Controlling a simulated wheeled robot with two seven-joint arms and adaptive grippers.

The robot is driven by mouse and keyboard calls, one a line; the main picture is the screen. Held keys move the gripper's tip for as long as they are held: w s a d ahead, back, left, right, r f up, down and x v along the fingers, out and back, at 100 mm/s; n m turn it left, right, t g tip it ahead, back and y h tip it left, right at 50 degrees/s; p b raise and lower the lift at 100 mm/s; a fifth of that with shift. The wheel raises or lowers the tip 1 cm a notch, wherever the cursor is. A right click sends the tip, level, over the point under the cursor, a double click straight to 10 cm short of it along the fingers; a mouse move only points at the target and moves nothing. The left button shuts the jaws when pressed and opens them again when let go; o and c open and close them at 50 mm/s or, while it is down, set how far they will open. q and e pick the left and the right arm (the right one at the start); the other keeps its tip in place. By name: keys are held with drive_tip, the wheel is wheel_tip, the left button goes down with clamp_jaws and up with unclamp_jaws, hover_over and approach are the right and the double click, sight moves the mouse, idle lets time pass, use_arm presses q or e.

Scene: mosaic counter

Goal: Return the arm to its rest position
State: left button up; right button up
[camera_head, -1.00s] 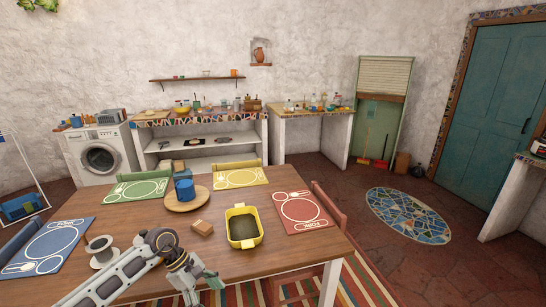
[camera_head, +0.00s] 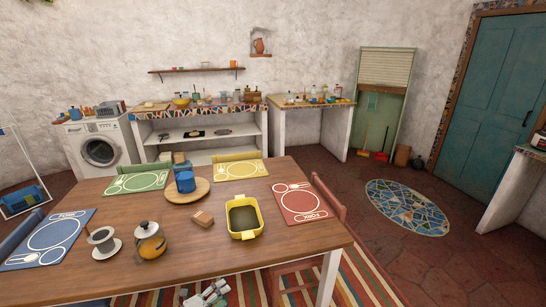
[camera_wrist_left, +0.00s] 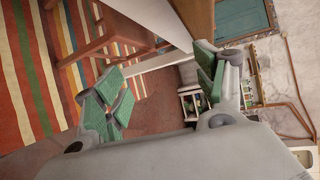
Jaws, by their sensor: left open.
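My left gripper (camera_head: 208,294) shows at the bottom edge of the head view, in front of the table's near edge and apart from it. Only part of it shows there; the rest of the arm is out of frame. In the left wrist view the left gripper (camera_wrist_left: 158,88) is open, its green-padded fingers wide apart with nothing between them. My right gripper is in neither view.
A chair (camera_head: 327,196) stands at the right. The striped rug (camera_head: 355,278) lies in front.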

use_arm(q)
drive_tip(key=s+a+f+n+g+y, duration=0.1)
drive_tip(key=s+a+f+n+y, duration=0.4)
drive_tip(key=s+f+n, duration=0.6)
drive_tip(key=s+a+f+n+g+y, duration=0.1)
drive_tip(key=s+a+f+n+y, duration=0.45)
drive_tip(key=f, duration=0.95)
drive_tip(key=s+f+n+g, duration=0.2)
drive_tip(key=s+f+n, duration=0.1)
drive_tip(key=s, duration=0.8)
drive_tip(key=s+f+n+g, duration=0.3)
drive_tip(key=s+f, duration=0.2)
drive_tip(key=s, duration=0.6)
drive_tip(key=s+f+n+g, duration=0.2)
drive_tip(key=s+f+n, duration=0.1)
drive_tip(key=s, duration=0.8)
drive_tip(key=shift+s+f+g+y, duration=0.3)
drive_tip(key=shift+s+f+y, duration=0.05)
drive_tip(key=shift+f, duration=0.25)
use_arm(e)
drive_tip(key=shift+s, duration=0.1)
use_arm(q)
drive_tip(key=shift+d, duration=0.1)
